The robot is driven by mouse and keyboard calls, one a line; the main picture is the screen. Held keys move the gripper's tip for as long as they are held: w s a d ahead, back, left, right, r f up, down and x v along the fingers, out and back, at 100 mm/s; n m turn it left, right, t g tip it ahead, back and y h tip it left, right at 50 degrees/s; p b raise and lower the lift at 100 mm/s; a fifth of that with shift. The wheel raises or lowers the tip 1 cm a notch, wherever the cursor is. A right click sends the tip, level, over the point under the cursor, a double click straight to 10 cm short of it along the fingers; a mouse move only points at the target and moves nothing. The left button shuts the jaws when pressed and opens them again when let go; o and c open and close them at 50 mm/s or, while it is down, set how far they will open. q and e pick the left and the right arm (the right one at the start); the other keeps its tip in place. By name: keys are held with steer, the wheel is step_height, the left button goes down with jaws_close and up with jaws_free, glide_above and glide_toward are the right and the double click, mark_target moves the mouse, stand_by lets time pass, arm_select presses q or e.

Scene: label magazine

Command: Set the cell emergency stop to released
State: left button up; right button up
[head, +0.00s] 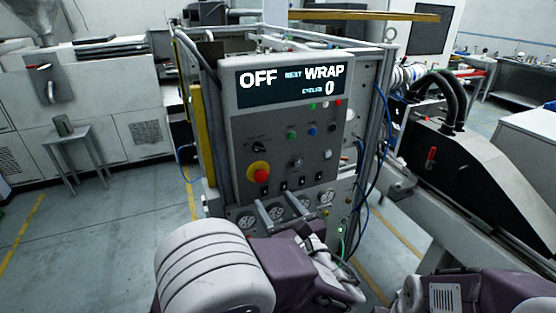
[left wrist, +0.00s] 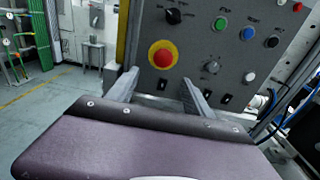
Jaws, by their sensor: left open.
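The emergency stop (head: 260,174) is a red mushroom button on a yellow round base, at the lower left of the grey control panel (head: 258,130). It also shows in the left wrist view (left wrist: 162,56), near the top middle. I cannot tell from these frames whether it is pressed in or released. My left gripper (head: 280,206) is open and empty, in front of the panel and below the button. In the left wrist view its two fingers (left wrist: 160,86) point at the panel, one on each side below the button, apart from it. My right gripper is not in view.
The panel's display (head: 292,80) reads OFF, NEXT WRAP and 0. A black selector knob (left wrist: 173,16), a grey knob (left wrist: 211,67) and coloured buttons sit close to the stop. Gauges (head: 278,212) lie below. A small stool (head: 72,140) stands left on open floor.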

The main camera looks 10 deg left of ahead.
mark_target(262, 178)
arm_select(q)
steer(key=shift+t, duration=0.3)
steer(key=x, duration=0.2)
steer(key=p+x, duration=0.1)
steer(key=x, duration=0.2)
steer(key=r+x, duration=0.1)
steer(key=x, duration=0.1)
steer(key=shift+w+a, duration=0.15)
steer(key=shift+w, duration=0.25)
steer(key=shift+w+a, duration=0.15)
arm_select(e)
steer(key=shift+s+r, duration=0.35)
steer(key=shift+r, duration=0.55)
arm_select(q)
jaws_close()
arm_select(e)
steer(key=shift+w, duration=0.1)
